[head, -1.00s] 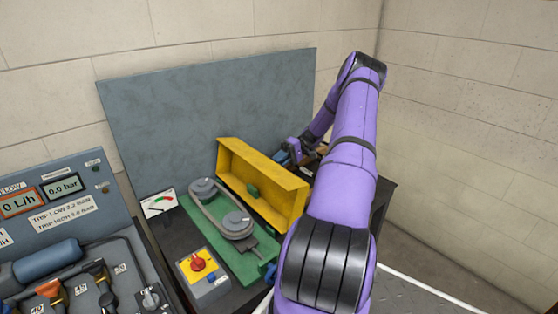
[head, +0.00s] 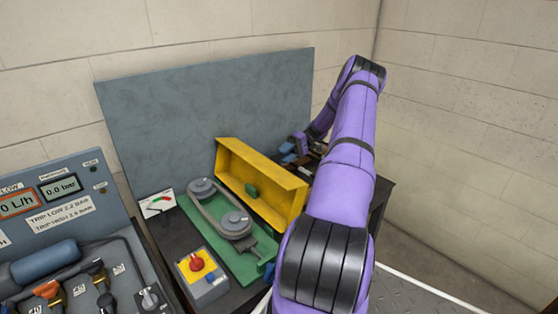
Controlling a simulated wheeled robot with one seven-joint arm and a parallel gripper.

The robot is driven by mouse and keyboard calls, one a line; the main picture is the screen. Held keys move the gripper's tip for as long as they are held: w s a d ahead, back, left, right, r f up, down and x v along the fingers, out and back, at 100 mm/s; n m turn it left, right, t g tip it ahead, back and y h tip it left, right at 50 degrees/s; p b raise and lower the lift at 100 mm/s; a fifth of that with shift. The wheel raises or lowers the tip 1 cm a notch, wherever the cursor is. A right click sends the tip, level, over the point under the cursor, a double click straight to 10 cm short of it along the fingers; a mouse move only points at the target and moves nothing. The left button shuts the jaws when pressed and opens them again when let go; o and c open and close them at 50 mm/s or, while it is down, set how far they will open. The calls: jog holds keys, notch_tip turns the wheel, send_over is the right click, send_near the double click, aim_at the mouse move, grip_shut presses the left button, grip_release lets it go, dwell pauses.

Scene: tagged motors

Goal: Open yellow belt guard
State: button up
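The yellow belt guard (head: 258,172) is tipped up on its side at the right edge of the green base plate (head: 228,263), its hollow inside facing the pulleys. The belt (head: 208,209) and its two round pulleys (head: 236,221) lie uncovered to its left. My arm reaches over the right side of the bench. The end of the arm (head: 299,140) is behind the guard, near the back panel. My gripper's fingers are hidden there, so I cannot see whether they are open or touch the guard.
A grey switch box (head: 203,276) with a red knob on yellow stands in front of the pulleys. A grey panel (head: 205,115) stands behind. A control console (head: 60,240) fills the left.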

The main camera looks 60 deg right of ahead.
jog(key=v, duration=0.6)
dwell(0.5)
jog(key=w+a+r+n+g+h, duration=0.1)
jog(key=w+a+r+g+h, duration=0.3)
jog(key=a+r, duration=0.65)
jog(key=w+a+r+g+h, duration=0.25)
jog(key=w+a+r, duration=0.35)
jog(key=a+r, duration=0.5)
jog(key=s+a+r+t+h, duration=0.15)
jog(key=a+r, duration=0.25)
jog(key=a, duration=0.4)
jog(key=s+a+r+h, duration=0.3)
jog(key=a+r, duration=0.1)
jog(key=a, duration=0.4)
jog(key=s+a+r+n+t+h, duration=0.1)
jog(key=s+a+t, duration=0.2)
jog(key=s+a, duration=0.4)
jog(key=s+a+r+n+t+h, duration=0.1)
jog(key=s+a+r+t+h, duration=0.1)
jog(key=s+a, duration=0.6)
jog(key=s+t, duration=0.1)
jog(key=s, duration=0.6)
jog(key=shift+a+h, duration=0.25)
jog(key=shift+h, duration=0.05)
